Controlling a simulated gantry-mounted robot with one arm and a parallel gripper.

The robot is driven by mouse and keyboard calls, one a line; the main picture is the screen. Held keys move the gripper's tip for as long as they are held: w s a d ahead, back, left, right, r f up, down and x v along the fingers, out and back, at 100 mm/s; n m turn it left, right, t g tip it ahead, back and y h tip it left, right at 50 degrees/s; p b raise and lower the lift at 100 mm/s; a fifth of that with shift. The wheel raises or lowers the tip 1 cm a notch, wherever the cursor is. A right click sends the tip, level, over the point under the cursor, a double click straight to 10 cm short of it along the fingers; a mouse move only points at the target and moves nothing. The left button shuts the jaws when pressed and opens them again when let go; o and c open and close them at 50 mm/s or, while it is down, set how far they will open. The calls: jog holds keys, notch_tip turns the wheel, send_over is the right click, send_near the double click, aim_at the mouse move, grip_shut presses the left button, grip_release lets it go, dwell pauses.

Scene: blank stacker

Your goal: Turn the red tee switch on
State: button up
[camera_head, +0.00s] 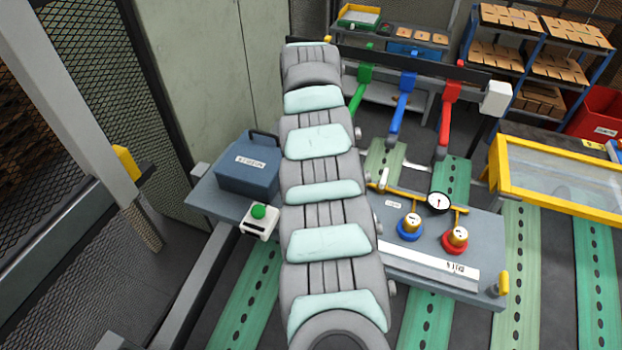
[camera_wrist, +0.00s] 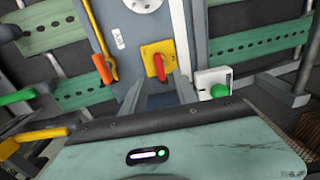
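In the wrist view, a red handle (camera_wrist: 158,66) stands on a square yellow plate (camera_wrist: 169,48) fixed to a grey panel; this looks like the tee switch. Its long side runs roughly up and down the picture. My gripper (camera_wrist: 166,88) shows as two grey fingers set apart just below the plate, with nothing visible between them but the panel. The fingers look close to the switch, but I cannot tell whether they touch it. In the head view, my arm covers the middle, and neither the gripper nor the switch shows.
A white box with a green button (camera_wrist: 217,88) sits right of the switch; an orange handle (camera_wrist: 103,69) lies left. In the head view, a bench (camera_head: 425,262) carries blue (camera_head: 409,232) and red (camera_head: 454,244) knobs and a gauge (camera_head: 438,203). A blue-grey case (camera_head: 247,168) stands left of my arm.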

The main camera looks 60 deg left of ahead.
notch_tip(320, 180, down, 7)
jog(key=shift+r+p, duration=0.2)
jog(key=shift+p, duration=0.55)
grip_shut()
